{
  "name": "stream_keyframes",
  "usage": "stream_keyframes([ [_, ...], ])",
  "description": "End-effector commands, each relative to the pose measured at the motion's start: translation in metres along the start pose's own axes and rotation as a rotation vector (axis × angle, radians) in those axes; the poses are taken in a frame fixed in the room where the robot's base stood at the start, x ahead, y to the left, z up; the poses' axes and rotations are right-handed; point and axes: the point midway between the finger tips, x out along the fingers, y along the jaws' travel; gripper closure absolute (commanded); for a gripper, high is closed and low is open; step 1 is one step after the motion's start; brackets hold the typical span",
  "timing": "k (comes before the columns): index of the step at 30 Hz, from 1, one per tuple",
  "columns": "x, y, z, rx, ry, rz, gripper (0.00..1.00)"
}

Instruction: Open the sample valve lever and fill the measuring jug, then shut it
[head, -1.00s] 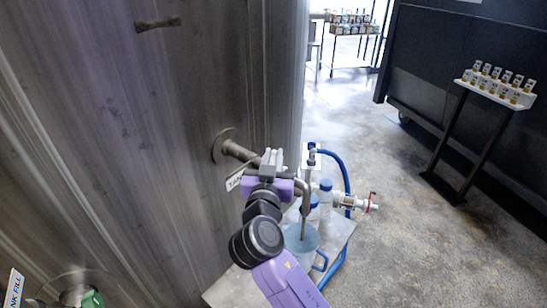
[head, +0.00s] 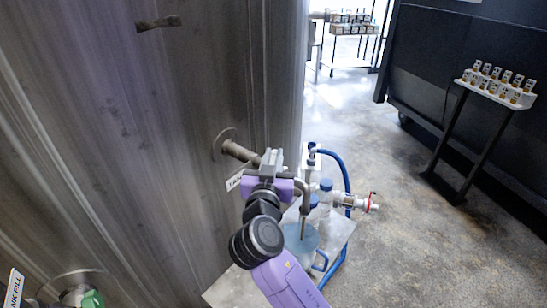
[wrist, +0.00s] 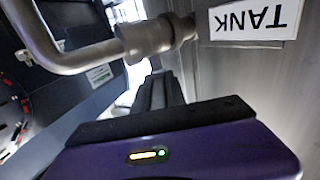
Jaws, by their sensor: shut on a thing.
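My gripper (head: 271,158) is at the sample valve on the tank's pipe, its fingers shut. The lever itself is hidden by the fingers, so I see the grip only from outside. In the wrist view the dark fingers (wrist: 160,92) reach up beside the metal valve body and pipe (wrist: 150,38). The bent spout (head: 306,196) points down over the measuring jug (head: 300,243). A thin brownish streak runs from the spout into the jug. The translucent bluish jug stands upright on a small metal table; its exact level is hard to read.
The tank wall (head: 100,130) rises close on the left, with a TANK tag (wrist: 254,20) by the valve. Blue-capped bottles (head: 326,197), a blue hose (head: 346,172) and a red-handled fitting (head: 372,202) crowd the metal table (head: 232,287). A sample rack (head: 494,94) stands right; open floor lies between.

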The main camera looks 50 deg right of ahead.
Motion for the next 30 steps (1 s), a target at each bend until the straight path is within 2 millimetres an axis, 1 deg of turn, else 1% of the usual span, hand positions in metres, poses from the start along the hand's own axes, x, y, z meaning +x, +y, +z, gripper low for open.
stream_keyframes([
  [19, -0.0005, -0.0015, 0.0035, 0.0, 0.0, 0.025, 1.0],
  [23, -0.0005, -0.0034, 0.0057, 0.003, 0.001, 0.073, 1.0],
  [30, -0.0001, -0.0069, 0.0071, 0.005, 0.002, 0.216, 1.0],
])
